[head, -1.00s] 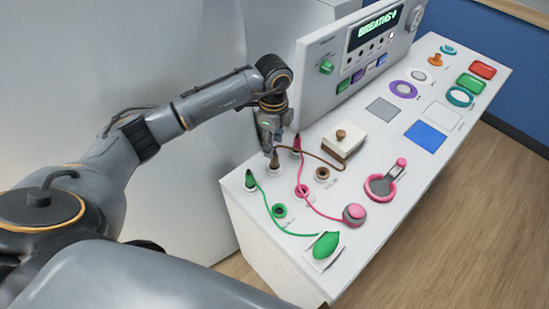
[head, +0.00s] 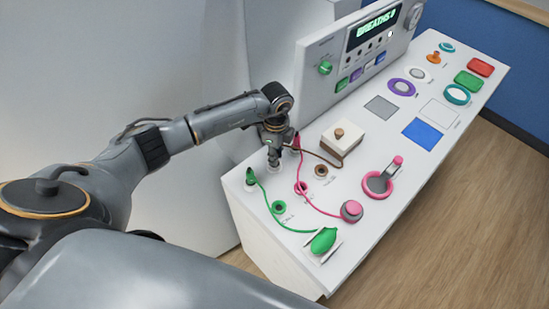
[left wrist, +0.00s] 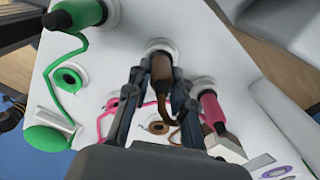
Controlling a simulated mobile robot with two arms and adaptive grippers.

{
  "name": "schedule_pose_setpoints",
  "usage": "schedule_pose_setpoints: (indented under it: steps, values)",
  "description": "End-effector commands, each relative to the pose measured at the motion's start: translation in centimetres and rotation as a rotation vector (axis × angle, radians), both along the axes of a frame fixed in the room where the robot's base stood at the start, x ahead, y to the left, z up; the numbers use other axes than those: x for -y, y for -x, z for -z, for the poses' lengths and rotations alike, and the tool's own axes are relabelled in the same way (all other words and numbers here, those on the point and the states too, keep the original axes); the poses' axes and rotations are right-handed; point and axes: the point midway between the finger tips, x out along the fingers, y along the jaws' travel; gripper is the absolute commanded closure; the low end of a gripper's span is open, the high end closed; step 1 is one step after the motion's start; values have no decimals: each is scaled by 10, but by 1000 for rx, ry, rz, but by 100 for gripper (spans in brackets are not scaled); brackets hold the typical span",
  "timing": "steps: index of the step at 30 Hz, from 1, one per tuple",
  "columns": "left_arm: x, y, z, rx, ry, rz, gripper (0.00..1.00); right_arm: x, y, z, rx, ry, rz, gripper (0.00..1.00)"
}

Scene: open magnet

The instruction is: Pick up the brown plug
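The brown plug (left wrist: 162,72) stands in its white-rimmed socket between the green plug (head: 250,178) and the pink plug (head: 296,142). Its brown cord curls down from it in the left wrist view. My left gripper (head: 273,160) is lowered over it, and the fingers hide it in the head view. In the left wrist view the left gripper (left wrist: 159,80) is open, with one finger on each side of the brown plug and narrow gaps showing.
The green plug (left wrist: 78,14) and pink plug (left wrist: 210,108) stand close on either side of the fingers. Green, pink and brown cords cross the white table (head: 345,225). A white box with a brown knob (head: 341,138) and a display panel (head: 352,55) stand beyond.

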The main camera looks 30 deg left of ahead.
Motion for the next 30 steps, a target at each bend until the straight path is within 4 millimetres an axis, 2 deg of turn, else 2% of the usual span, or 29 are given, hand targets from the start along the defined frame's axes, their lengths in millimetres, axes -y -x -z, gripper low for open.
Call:
schedule_pose_setpoints:
  steps: [1,2,3,17,22,30]
  values:
    - [0,0,0,0,0,0,93,1,0,0,0,1,0,100]
    - [0,0,0,0,0,0,100,1,0,0,0,1,0,100]
    - [0,0,0,0,0,0,100,2,0,0,0,2,0,100]
    - [0,-1,-7,4,1,0,100,3,0,7,0,3,0,100]
    - [0,-2,-28,7,0,2,100,3,0,25,0,3,0,100]
    - [39,-25,-81,7,4,3,100,3,0,47,0,3,0,100]
